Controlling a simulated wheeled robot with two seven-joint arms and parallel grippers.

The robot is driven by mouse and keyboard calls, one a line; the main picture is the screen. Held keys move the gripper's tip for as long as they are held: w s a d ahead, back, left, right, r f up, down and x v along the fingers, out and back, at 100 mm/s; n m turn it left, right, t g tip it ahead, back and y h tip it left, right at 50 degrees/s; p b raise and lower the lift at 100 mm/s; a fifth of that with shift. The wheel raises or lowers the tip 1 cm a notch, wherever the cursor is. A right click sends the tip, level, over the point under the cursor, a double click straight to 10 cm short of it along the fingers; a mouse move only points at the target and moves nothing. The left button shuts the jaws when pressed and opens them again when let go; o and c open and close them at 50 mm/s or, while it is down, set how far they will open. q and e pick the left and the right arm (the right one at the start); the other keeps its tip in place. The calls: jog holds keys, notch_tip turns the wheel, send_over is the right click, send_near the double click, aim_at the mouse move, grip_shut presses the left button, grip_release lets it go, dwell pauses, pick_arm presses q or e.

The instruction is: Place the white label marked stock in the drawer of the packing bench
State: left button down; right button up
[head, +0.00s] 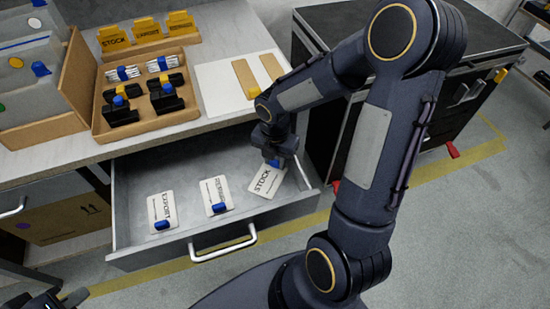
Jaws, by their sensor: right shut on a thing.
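The white label marked STOCK (267,181) is at the right side of the open drawer (222,241) of the packing bench, with a blue tab at its top edge. My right gripper (274,157) reaches down over the drawer and is shut on the tab end of this label. I cannot tell whether the label touches the drawer floor. White labels marked EXPORT (161,207) and apparently RESERVE (215,190) lie in the drawer to its left, each with a blue tab. My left gripper (62,298) shows only partly at the bottom left corner; its jaws are unclear.
On the bench top (215,53) stand a wooden tray (147,126) with black and yellow items, a rack of orange labels (149,31) and a white board (221,87). A dark cabinet (470,60) stands right of the drawer. The drawer's front middle is clear.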

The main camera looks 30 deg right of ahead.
jog(key=o, duration=0.8)
notch_tip(320, 180, up, 11)
jog(key=p, duration=0.3)
jog(key=s+a+r+m+t+y, duration=0.1)
jog(key=s+m, duration=0.3)
jog(key=m, duration=0.4)
jog(key=s+a+r+m+t+y, duration=0.1)
jog(key=s+a+r+m+t, duration=0.1)
jog(key=m, duration=0.7)
jog(key=s+a+r+m+t+y, duration=0.1)
jog(key=s+a+r+m+t, duration=0.1)
jog(key=s+m, duration=0.6)
jog(key=shift+s+a+r+m+t+y, duration=0.1)
jog(key=shift+a+r+m+t+y, duration=0.15)
jog(key=shift+r, duration=0.45)
jog(key=shift+s+a+r+m+t+y, duration=0.15)
jog(key=shift+a+r+m, duration=0.2)
jog(key=shift+r, duration=0.35)
jog(key=shift+w, duration=0.1)
